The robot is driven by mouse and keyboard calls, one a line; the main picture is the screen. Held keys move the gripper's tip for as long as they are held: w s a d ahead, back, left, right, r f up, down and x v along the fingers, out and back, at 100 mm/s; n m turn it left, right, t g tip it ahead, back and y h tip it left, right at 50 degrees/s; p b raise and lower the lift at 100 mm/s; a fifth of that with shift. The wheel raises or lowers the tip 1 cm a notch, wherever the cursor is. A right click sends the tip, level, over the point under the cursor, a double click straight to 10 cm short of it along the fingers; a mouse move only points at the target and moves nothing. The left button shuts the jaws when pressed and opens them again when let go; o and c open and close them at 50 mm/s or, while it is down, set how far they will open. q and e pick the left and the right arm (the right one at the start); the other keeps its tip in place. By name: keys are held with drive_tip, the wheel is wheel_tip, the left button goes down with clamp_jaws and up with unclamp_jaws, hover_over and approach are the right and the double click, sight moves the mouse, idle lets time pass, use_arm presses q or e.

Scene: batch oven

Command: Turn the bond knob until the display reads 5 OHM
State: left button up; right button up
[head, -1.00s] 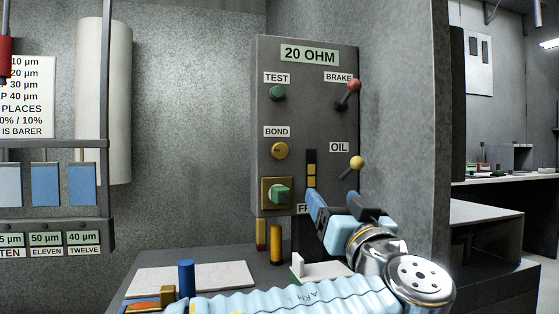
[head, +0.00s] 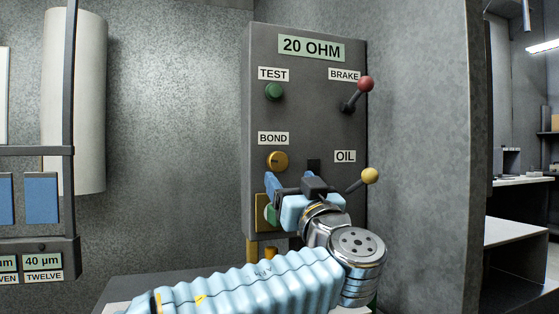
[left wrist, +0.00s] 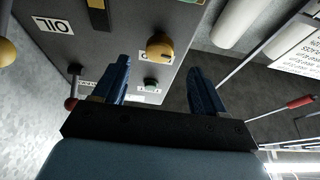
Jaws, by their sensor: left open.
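The yellow bond knob (head: 277,161) sits under the BOND label on the grey panel (head: 310,120). The display (head: 311,48) at the panel's top reads 20 OHM. My left gripper (head: 290,178) is open and empty, just below and right of the knob in the head view. In the left wrist view, the bond knob (left wrist: 159,46) shows beyond the fingertips, roughly between the two blue fingers (left wrist: 157,72). The fingers look apart from it. My right gripper is not in view.
The panel also bears a green TEST button (head: 274,92), a red-tipped BRAKE lever (head: 365,84) and a yellow-tipped OIL lever (head: 370,175). A green button (head: 271,215) on a yellow plate is partly hidden behind my gripper. A white cylinder (head: 75,100) stands at left.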

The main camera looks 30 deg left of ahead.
sight(279, 166)
use_arm(q)
drive_tip(key=p+x, duration=0.2)
drive_tip(key=x, duration=0.5)
drive_tip(key=shift+w+r, duration=0.1)
drive_tip(key=shift+r, duration=0.05)
drive_tip(key=shift+c, duration=0.2)
drive_tip(key=c, duration=1)
